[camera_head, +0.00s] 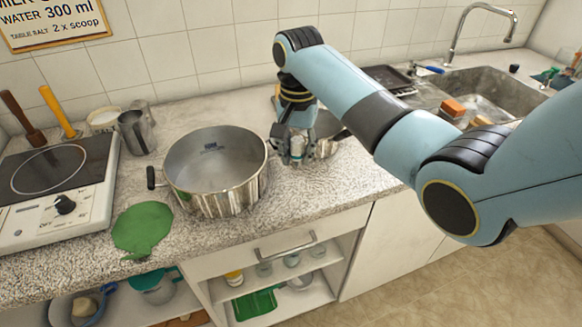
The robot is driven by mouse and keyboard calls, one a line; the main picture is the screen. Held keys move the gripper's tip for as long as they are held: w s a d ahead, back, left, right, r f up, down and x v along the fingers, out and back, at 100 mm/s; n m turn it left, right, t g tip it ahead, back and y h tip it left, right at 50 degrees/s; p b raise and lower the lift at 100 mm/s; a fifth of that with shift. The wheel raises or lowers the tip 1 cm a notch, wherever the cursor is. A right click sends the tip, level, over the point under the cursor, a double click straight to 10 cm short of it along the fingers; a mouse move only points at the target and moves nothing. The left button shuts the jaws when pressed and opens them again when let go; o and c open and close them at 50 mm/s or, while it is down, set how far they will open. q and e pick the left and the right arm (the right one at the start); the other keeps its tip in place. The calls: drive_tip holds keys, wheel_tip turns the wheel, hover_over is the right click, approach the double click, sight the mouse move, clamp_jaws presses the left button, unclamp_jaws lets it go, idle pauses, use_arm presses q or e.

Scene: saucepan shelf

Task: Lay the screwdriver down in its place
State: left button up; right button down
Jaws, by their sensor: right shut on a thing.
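I cannot make out a screwdriver for certain in the head view. My right gripper (297,158) points down close above the counter (350,185), just right of the large steel saucepan (215,170). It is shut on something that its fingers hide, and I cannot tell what. A smaller metal pan (328,124) stands right behind the gripper, partly covered by it and the arm. My left gripper is out of view.
A hotplate (60,180) and a green mat (143,228) lie left of the saucepan. Metal cups (134,132) stand at the wall. The sink (490,85) is at the back right. Open shelves below hold a green tray (255,304). The front counter right of the gripper is clear.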

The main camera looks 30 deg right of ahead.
sight(298, 140)
wheel_tip(298, 140, down, 2)
drive_tip(key=shift+f, duration=0.1)
wheel_tip(298, 140, down, 4)
drive_tip(key=shift+f, duration=0.2)
drive_tip(key=c, duration=1.1)
unclamp_jaws()
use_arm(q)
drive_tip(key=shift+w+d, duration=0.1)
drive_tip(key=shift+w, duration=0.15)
use_arm(e)
wheel_tip(298, 140, up, 12)
drive_tip(key=shift+r, duration=0.15)
